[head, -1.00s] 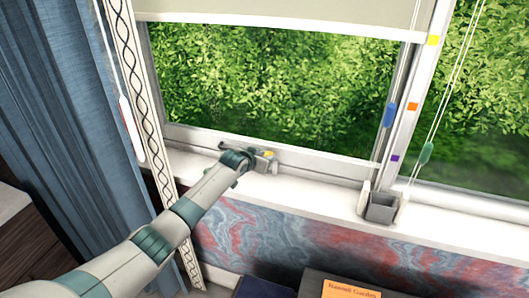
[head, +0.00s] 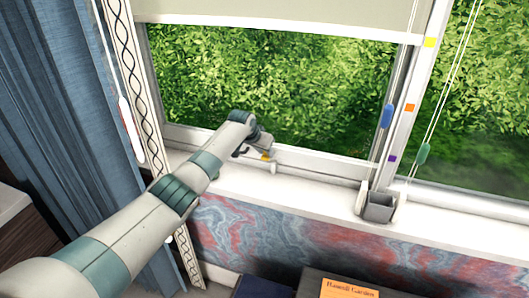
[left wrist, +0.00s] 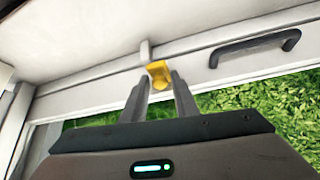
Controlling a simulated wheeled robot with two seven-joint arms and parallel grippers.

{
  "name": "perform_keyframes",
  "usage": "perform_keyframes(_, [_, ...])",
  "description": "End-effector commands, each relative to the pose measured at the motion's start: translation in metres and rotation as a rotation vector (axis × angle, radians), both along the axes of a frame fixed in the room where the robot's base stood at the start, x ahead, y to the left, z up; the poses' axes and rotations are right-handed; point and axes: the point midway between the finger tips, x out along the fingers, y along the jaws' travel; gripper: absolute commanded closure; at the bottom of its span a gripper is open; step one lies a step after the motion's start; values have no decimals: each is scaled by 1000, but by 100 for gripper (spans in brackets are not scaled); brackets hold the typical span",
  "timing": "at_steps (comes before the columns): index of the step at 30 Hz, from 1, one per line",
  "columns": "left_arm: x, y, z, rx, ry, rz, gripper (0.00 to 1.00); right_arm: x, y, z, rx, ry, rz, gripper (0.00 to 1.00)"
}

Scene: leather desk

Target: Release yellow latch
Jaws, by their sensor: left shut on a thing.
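The yellow latch (head: 265,156) is a small piece on the lower rail of the left window sash. It shows more clearly in the left wrist view (left wrist: 159,72), between the fingertips. My left gripper (head: 263,148) is at the latch, reaching over the sill from the left. In the left wrist view its two dark fingers (left wrist: 160,83) are shut on the latch, one on each side. The wrist hides part of the rail in the head view. My right gripper is in neither view.
A dark handle (left wrist: 255,46) sits on the rail near the latch. A grey box (head: 378,207) stands on the white sill (head: 310,193) to the right. Blind cords with a blue tassel (head: 387,116) hang at right. A blue curtain (head: 40,110) hangs at left.

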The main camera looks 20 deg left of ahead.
Motion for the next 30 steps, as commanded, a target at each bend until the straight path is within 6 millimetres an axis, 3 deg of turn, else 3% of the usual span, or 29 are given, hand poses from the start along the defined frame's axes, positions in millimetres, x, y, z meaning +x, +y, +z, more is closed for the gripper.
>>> perform_keyframes(6, [-1,-1,-1,0,2,-1,96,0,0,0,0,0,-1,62])
perform_keyframes(7, [-1,-1,-1,0,2,-1,68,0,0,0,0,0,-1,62])
perform_keyframes(8, [-1,-1,-1,0,2,-1,64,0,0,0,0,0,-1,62])
perform_keyframes(22, [-2,1,2,0,0,0,64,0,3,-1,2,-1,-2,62])
perform_keyframes(30, [-10,3,16,-1,-3,-1,64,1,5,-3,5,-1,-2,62])
